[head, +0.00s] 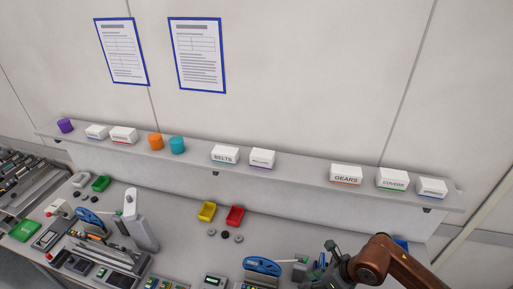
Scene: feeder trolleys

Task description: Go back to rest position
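My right gripper (335,262) shows at the bottom right, at the end of a brown-orange arm that comes in from the right. It is dark and small in the view and lies over the bench's front part, close to a blue reel-like part. Its fingers blend into the things behind them, so I cannot tell whether they are open or shut, or hold anything. My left gripper is not in view.
A grey shelf (300,168) along the wall carries white labelled boxes and coloured cups. Below, the bench (185,225) holds yellow (207,211) and red (235,216) bins, a blue reel (262,266) and a white upright device (140,220). Bare bench lies right of the red bin.

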